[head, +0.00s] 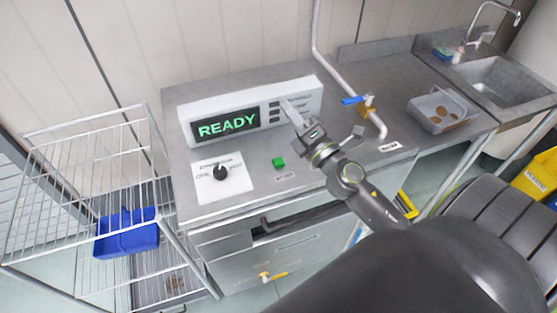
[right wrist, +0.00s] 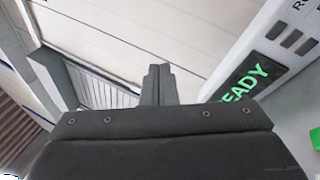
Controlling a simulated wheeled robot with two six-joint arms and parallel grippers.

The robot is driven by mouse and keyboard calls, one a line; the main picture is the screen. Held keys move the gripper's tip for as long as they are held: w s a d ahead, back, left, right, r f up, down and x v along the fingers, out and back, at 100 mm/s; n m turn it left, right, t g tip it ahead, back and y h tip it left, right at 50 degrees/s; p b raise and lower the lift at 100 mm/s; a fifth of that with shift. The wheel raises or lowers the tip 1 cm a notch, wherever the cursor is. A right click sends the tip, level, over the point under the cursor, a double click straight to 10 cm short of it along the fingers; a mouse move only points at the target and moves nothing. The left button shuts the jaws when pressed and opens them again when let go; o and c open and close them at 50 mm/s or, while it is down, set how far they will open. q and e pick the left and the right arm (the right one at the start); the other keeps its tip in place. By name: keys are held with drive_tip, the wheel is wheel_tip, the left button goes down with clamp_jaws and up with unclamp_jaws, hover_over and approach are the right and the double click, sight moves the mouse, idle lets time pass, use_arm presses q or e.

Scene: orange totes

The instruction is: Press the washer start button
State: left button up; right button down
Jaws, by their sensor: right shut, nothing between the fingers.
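A small green button (head: 278,162) sits on the grey steel top, with a little label in front of it. Behind it stands a white control box (head: 301,95) with a dark display (head: 226,125) that reads READY in green; part of the display (right wrist: 247,80) shows in the right wrist view. My right gripper (head: 287,106) is shut and empty, in front of the right part of the box and up and to the right of the green button. Its closed fingers (right wrist: 159,82) also show in the right wrist view. I cannot tell whether it touches the box. My left gripper is out of view.
A black dial (head: 220,173) on a white plate lies left of the button. A pipe with a blue-handled valve (head: 353,100), a grey bin (head: 441,111) and a sink (head: 492,84) are to the right. A wire rack with a blue basket (head: 127,234) stands at left.

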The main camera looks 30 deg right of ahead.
drive_tip(key=w+a+r+n+g+y, duration=0.1)
drive_tip(key=a+n+g+y, duration=0.1)
drive_tip(key=a+n+y, duration=0.3)
drive_tip(key=w+n+g+y, duration=0.1)
drive_tip(key=n+y, duration=0.2)
drive_tip(key=n, duration=0.4)
drive_tip(key=n+g+h, duration=0.5)
drive_tip(key=n+g, duration=0.5)
drive_tip(key=n, duration=0.5)
hover_over(282, 162)
wheel_tip(282, 162, down, 10)
drive_tip(key=shift+s, duration=0.1)
drive_tip(key=shift+f, duration=0.1)
wheel_tip(282, 162, down, 8)
drive_tip(key=b, duration=0.4)
drive_tip(key=shift+r, duration=0.25)
drive_tip(key=shift+f+b, duration=0.6)
drive_tip(key=shift+b, duration=0.05)
